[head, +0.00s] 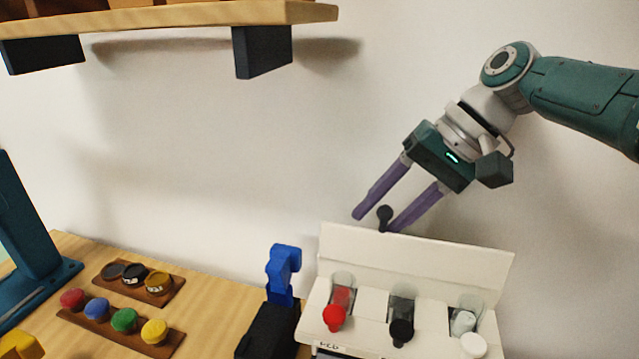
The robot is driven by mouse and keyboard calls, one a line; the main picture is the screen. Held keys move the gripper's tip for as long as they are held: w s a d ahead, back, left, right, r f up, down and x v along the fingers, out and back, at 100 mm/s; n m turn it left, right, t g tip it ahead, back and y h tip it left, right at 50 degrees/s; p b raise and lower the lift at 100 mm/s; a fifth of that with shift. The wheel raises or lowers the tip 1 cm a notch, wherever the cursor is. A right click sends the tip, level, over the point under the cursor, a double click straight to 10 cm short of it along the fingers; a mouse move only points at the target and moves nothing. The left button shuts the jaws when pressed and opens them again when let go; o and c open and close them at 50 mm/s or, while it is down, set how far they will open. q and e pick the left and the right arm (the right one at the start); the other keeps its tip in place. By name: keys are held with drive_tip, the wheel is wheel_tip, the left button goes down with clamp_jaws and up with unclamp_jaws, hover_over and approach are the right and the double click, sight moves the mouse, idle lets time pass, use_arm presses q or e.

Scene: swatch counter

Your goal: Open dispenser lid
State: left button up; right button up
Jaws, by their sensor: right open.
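The white dispenser (365,333) stands on the counter at the lower right. Its white lid (420,262) stands up along the back, tilted, with the inside of the box uncovered. A black knob (384,213) shows at the lid's upper edge. My right gripper (377,223) comes down from the upper right, its purple fingers open with the knob between them. I cannot tell whether a finger touches the knob. In the dispenser are clear wells with a red knob (334,317), a black knob (401,331) and a white knob (473,345) in front. My left gripper is not in view.
A blue and black device (284,272) stands just left of the dispenser. Brown trays (75,318) with colored pots sit further left, beside a teal stand (30,225). A wooden shelf (180,16) overhangs at upper left. The wall is close behind.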

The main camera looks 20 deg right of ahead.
drive_tip(key=shift+o, duration=0.4)
drive_tip(key=shift+d+r, duration=0.15)
drive_tip(key=v, duration=0.9)
drive_tip(key=shift+r, duration=0.25)
drive_tip(key=shift+s+d, duration=0.15)
